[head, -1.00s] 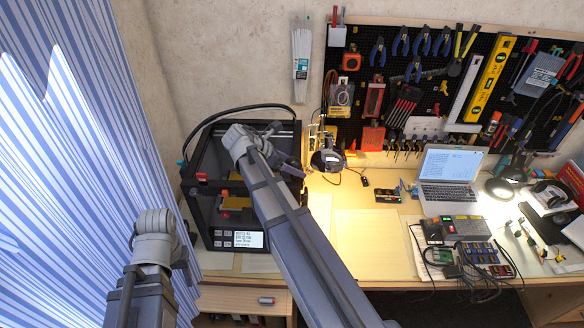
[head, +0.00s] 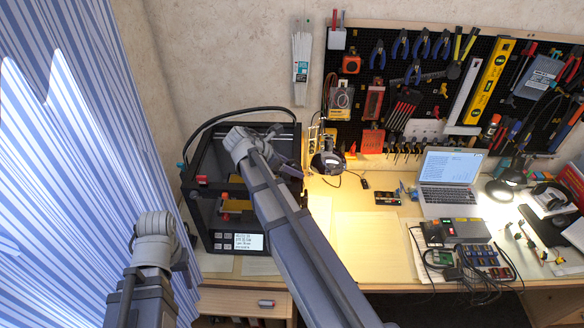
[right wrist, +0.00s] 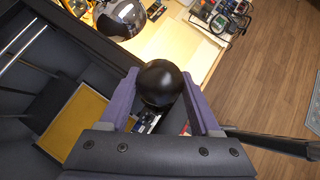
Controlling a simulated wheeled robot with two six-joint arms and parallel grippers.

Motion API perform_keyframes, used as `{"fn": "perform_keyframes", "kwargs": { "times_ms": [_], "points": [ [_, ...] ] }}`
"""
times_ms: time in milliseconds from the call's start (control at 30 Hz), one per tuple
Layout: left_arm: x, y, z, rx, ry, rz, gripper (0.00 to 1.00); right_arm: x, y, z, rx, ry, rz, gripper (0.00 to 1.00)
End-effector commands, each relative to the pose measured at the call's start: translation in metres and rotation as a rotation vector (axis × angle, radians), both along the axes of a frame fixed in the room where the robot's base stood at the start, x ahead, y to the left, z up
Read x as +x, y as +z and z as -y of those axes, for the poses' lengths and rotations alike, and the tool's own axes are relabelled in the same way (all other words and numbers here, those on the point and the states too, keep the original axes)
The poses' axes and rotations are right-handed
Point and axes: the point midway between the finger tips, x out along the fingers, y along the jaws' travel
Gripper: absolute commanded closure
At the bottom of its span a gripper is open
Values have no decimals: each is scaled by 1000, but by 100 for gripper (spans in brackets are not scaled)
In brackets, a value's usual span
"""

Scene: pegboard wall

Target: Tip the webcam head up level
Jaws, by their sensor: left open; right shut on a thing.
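The webcam head is a round black ball (right wrist: 160,83) in the right wrist view. It sits between the two purple-grey fingers of my right gripper (right wrist: 163,100), which is shut on it. In the head view my right gripper (head: 289,168) is at the upper right edge of the printer, and I cannot make out the webcam head there. I cannot tell its exact tilt. My left gripper (head: 182,262) is low at the left in the head view, mostly hidden by its own wrist. It is open and away from the webcam.
A black 3D printer (head: 200,215) with a yellow plate stands under my right arm. A dark round lamp-like thing (head: 328,160) is just right of my right gripper. A laptop (head: 450,175) and electronics (head: 478,256) lie further right. The middle of the desk is clear.

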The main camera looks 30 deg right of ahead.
Motion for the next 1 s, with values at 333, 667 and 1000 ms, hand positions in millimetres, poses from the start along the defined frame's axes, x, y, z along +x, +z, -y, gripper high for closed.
{"fn": "perform_keyframes", "kwargs": {
  "times_ms": [333, 667, 1000],
  "points": [
    [0, 33, 0, 0, -2, -1, 50, -7, 7, 5, 177, -5, 106, 92],
    [-1, 50, 0, -1, 11, -1, 50, -10, 6, 11, 376, -4, 228, 92],
    [-1, 56, 0, -1, 17, -1, 50, -11, 5, 13, 498, -4, 301, 92]
  ]
}}
